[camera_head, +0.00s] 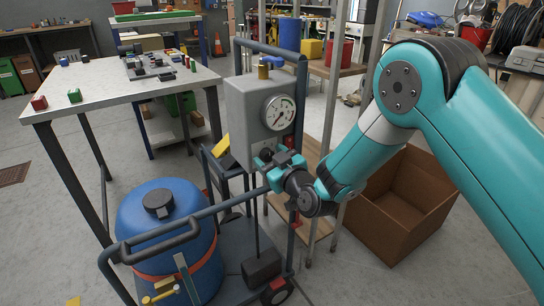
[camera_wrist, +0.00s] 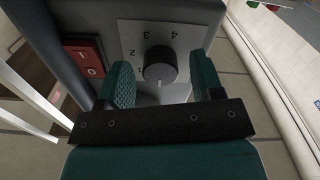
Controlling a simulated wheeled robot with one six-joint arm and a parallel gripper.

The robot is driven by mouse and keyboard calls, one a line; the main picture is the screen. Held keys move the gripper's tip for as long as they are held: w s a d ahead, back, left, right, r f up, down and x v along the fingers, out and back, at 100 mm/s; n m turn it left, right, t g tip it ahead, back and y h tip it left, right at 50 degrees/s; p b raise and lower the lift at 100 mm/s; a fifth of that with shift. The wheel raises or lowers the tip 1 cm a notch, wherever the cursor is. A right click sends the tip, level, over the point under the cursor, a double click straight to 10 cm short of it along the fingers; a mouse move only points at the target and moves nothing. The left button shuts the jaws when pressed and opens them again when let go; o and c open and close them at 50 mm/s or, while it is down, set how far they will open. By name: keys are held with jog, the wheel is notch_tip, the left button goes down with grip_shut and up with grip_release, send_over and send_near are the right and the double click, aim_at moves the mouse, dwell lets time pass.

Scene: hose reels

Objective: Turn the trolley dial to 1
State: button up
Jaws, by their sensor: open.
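The trolley (camera_head: 244,105) carries a grey box with a round gauge (camera_head: 279,112) on its front. A short white mark on the dial points down in the picture. My gripper (camera_wrist: 163,88) is open, with one teal finger on each side of the dial and gaps between. In the head view, my gripper (camera_head: 279,168) is at the box's lower front; the dial cannot be made out clearly there.
A red rocker switch (camera_wrist: 85,58) is beside the dial plate. A blue drum (camera_head: 165,225) stands on the trolley, with its dark rail (camera_head: 190,218) nearby. An open cardboard box (camera_head: 405,200) is on the floor at right. A workbench (camera_head: 110,85) stands at left.

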jog(key=c, duration=0.9)
jog(key=shift+d, duration=0.15)
jog(key=shift+m, duration=0.4)
jog(key=m, duration=0.3)
jog(key=shift+r+m, duration=0.1)
jog(key=shift+m, duration=0.2)
jog(key=m+p, duration=0.1)
jog(key=m, duration=0.4)
jog(key=shift+w+p, duration=0.1)
jog(key=shift+p, duration=0.3)
jog(key=shift+m, duration=0.3)
